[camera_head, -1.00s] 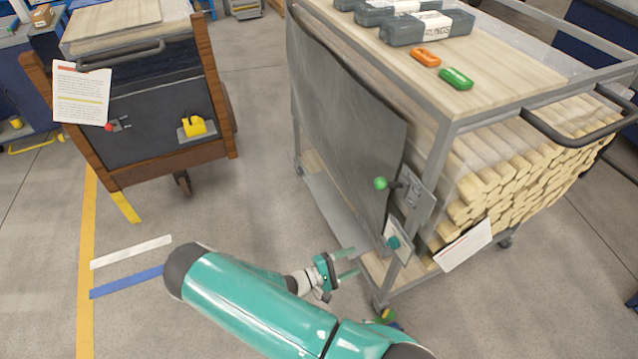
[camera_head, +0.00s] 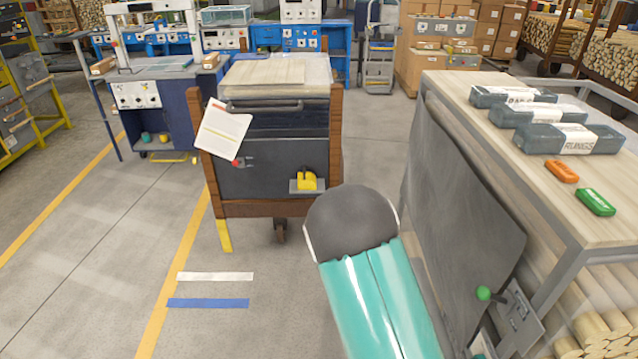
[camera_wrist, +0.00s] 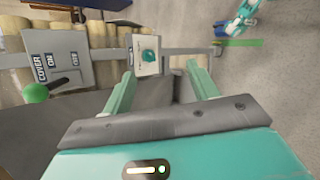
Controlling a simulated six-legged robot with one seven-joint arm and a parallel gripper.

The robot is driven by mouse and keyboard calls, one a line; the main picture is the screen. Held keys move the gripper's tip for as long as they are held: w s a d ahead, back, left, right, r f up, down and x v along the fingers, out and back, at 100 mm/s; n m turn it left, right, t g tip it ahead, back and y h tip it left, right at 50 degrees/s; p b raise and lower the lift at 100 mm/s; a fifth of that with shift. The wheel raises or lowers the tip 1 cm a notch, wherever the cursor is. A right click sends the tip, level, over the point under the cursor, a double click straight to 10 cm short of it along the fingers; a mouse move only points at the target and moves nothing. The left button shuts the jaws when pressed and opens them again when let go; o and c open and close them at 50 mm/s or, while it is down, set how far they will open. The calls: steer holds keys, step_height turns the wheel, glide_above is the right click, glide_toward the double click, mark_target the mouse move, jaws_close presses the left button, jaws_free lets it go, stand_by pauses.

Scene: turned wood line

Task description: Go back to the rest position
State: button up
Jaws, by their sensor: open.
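My gripper (camera_wrist: 160,70) is open in the wrist view, its two teal fingers apart with nothing held between them. Ahead of it is a white plate with a teal knob (camera_wrist: 149,56), on the frame of the wood cart. To the left of the fingers is a lever with a green ball (camera_wrist: 36,93) on a grey plate (camera_wrist: 57,60) marked COVER, ON and OFF. The green ball also shows in the head view (camera_head: 484,293), at the cart's side. In the head view my arm's upper part fills the lower middle, and my gripper is not seen there.
The wood cart (camera_head: 455,86) stands close on the right, with grey boxes and orange and green clips on top and a dark cover on its side. A brown-sided cabinet (camera_head: 262,160) stands ahead. Open floor (camera_head: 110,250) lies to the left.

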steer(key=s+a+r+t+y, duration=0.1)
steer(key=s+r+t+y, duration=0.2)
steer(key=r, duration=0.8)
steer(key=s+a+r+t+y, duration=0.2)
steer(key=s+r+t+y, duration=0.1)
steer(key=r, duration=0.7)
steer(key=s+a+r+m+t+y, duration=0.1)
steer(key=s+r, duration=0.4)
steer(key=r, duration=0.6)
steer(key=a+t+y, duration=0.1)
steer(key=t+y, duration=0.1)
steer(key=shift+s+r+t+y, duration=0.3)
